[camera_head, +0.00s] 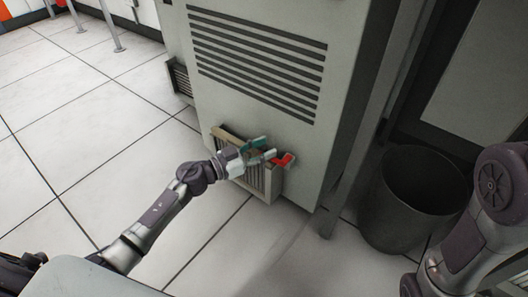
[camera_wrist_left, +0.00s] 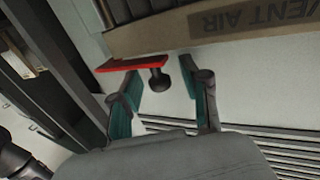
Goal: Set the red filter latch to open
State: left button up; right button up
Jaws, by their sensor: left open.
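The red latch (camera_head: 284,160) is on the low front of the grey cabinet, at the right end of the tan-framed filter vent (camera_head: 262,184). In the left wrist view the red latch (camera_wrist_left: 132,63) is a flat red bar with a dark round knob (camera_wrist_left: 158,80) on it. My left gripper (camera_head: 262,151) reaches the vent from the left, with its teal fingers beside the latch. In the wrist view the open fingers (camera_wrist_left: 165,98) stand on either side of the knob; I cannot tell whether they touch it. My right gripper is out of view.
The grey cabinet (camera_head: 225,95) has dark louvre slots above the vent. A dark round bin (camera_head: 412,205) stands on the floor to its right, near my right arm. A tan strip lettered "VENT AIR" (camera_wrist_left: 225,20) shows in the wrist view.

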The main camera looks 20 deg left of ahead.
pick_arm(q)
jog(key=shift+w+d, duration=0.1)
jog(key=shift+d, duration=0.05)
grip_shut()
dwell(0.4)
